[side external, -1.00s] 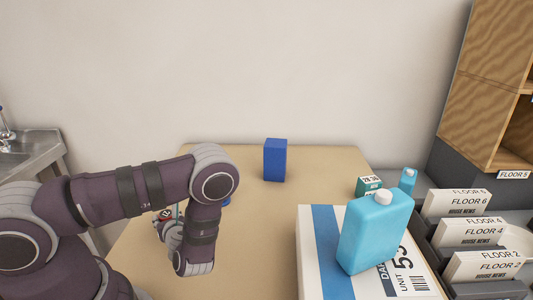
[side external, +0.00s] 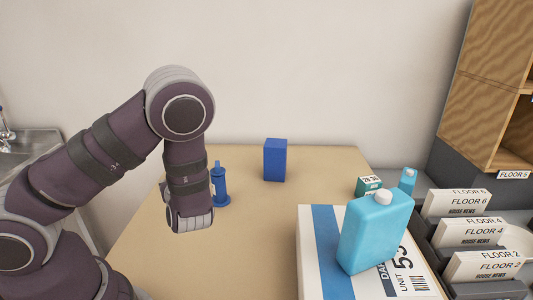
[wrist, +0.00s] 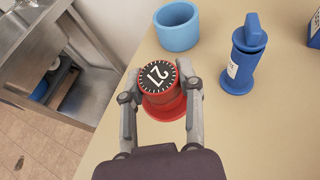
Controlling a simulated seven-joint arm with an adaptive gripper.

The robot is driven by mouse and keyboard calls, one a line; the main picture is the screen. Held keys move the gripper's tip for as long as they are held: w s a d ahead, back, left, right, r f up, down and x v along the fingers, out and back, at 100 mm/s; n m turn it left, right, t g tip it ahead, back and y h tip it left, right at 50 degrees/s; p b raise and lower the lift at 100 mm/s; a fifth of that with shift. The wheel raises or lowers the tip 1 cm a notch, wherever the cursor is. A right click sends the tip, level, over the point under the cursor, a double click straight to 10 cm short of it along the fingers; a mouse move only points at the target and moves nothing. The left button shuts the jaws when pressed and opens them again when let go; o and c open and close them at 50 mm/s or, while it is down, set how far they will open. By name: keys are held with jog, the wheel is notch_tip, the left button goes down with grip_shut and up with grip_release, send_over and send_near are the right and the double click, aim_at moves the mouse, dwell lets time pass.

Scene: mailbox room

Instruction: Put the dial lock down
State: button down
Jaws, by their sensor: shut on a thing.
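The dial lock (wrist: 161,95) is a red round body with a black numbered dial on top, seen in the wrist view. My gripper (wrist: 161,98) is shut on it, one finger on each side. The lock is upright; I cannot tell whether its wider red base touches the tan table (wrist: 235,140) or hangs above it.
A light blue cup (wrist: 178,28) and a blue bottle-like object (wrist: 243,60) stand just beyond the lock. A blue box (side external: 275,160) stands farther back. A white parcel (side external: 312,245) carrying a cyan jug (side external: 375,235) is at right. A metal sink (wrist: 55,70) lies beyond the left table edge.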

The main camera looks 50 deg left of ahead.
aim_at(283, 219)
jog(key=w+d+m+t+h, duration=0.1)
jog(key=w+d+t, duration=0.1)
jog(key=w, duration=0.1)
jog(key=w+d+f+m+t+h, duration=0.1)
jog(key=w+d+m, duration=0.1)
jog(key=w, duration=0.2)
jog(key=w+d+m+t+h, duration=0.1)
jog(key=w+d+m+t, duration=0.1)
jog(key=w+d, duration=0.1)
jog(key=shift+w+f+t+h, duration=0.3)
jog(key=shift+w+f, duration=0.1)
jog(key=shift+w, duration=0.05)
jog(key=w+d+r+m+t+h, duration=0.1)
jog(key=w+d+m+t+h, duration=0.25)
jog(key=w+d, duration=0.3)
jog(key=shift+m+g+h, duration=0.45)
jog(key=shift+m, duration=0.3)
jog(key=f, duration=0.7)
jog(key=shift+w+d+f, duration=0.1)
jog(key=shift+w+d, duration=0.25)
jog(key=shift+f, duration=0.2)
jog(key=c, duration=1)
grip_release()
jog(key=shift+f, duration=0.1)
